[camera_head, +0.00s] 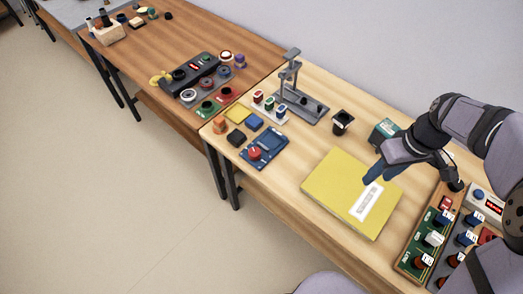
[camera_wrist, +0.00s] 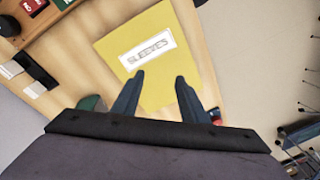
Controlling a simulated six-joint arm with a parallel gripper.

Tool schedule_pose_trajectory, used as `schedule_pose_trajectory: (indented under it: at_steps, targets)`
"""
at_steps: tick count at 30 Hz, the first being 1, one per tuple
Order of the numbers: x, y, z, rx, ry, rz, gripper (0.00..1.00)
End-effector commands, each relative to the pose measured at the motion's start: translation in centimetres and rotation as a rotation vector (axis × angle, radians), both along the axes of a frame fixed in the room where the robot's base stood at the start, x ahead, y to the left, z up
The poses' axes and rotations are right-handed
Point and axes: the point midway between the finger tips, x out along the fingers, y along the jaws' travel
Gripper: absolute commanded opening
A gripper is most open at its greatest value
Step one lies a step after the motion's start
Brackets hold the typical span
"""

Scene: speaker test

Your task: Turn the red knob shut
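A round red knob (camera_head: 255,153) sits on a blue base (camera_head: 270,144) near the front edge of the light wooden table. My gripper (camera_head: 374,176) is in the air over the yellow folder, well to the right of that knob. In the wrist view my gripper (camera_wrist: 160,75) has its two fingers spread apart with nothing between them. A small red patch (camera_wrist: 215,115) shows beside the right finger there; I cannot tell if it is the knob. Other red pieces are about, so the blue base's knob is only the clearest match.
A yellow folder (camera_head: 335,192) with a white label lies below my gripper; the wrist view reads "SLEEVES" on it (camera_wrist: 160,25). A green panel with knobs (camera_head: 425,245) stands at right. A grey stand (camera_head: 300,100), black cup (camera_head: 342,122) and small blocks (camera_head: 237,137) lie behind and left.

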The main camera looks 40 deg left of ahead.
Motion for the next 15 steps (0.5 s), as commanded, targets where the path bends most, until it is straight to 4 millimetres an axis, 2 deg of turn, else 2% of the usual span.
schedule_pose_trajectory:
  at_steps: [1,4,7,12,15]
  targets:
    - [0.7,3.0,-0.8,0.02,-0.001,0.113,0.4]
    - [1.6,8.4,-1.6,0.065,-0.012,0.331,0.4]
    - [1.4,13.9,-2.5,0.116,-0.023,0.551,0.4]
    - [-0.6,22.6,-4.4,0.207,-0.047,0.91,0.4]
    - [-2.4,26.6,-5.4,0.256,-0.061,1.085,0.4]
